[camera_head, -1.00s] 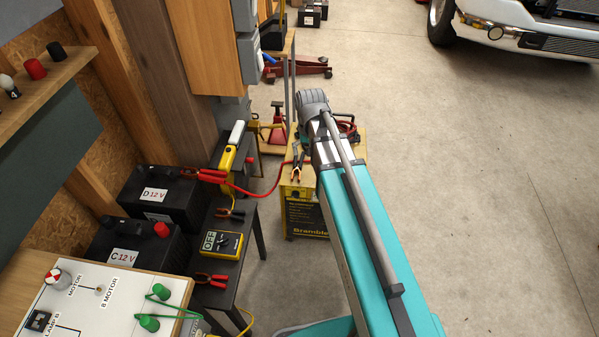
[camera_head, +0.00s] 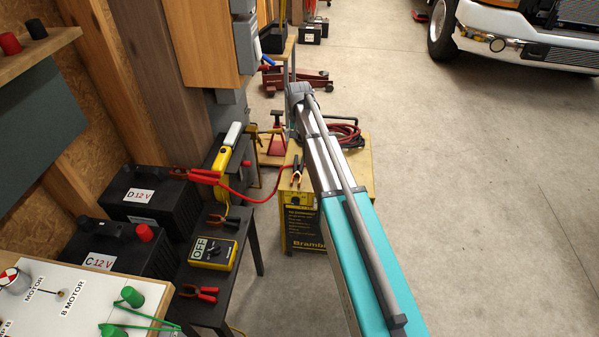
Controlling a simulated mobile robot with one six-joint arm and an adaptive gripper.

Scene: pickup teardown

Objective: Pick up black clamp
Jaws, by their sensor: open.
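A small black clamp (camera_head: 222,221) with orange-red tips lies on the dark bench (camera_head: 240,212) at left. It is just above the yellow meter, which reads OFF. A black-handled clamp and a red-handled clamp (camera_head: 297,171) are on top of the yellow charger (camera_head: 303,226) in the middle, close together beside my arm. My arm (camera_head: 350,215) reaches from the bottom right up to its grey wrist (camera_head: 299,93) above the charger. My gripper's fingers do not show; they are hidden beyond the wrist and arm.
Red clamps lie at the bench's front (camera_head: 198,293) and on the D battery (camera_head: 150,195), with a red cable to the charger. The C battery (camera_head: 118,250), yellow meter (camera_head: 212,252) and yellow lamp (camera_head: 227,153) are nearby. The right floor is clear up to the truck (camera_head: 520,40).

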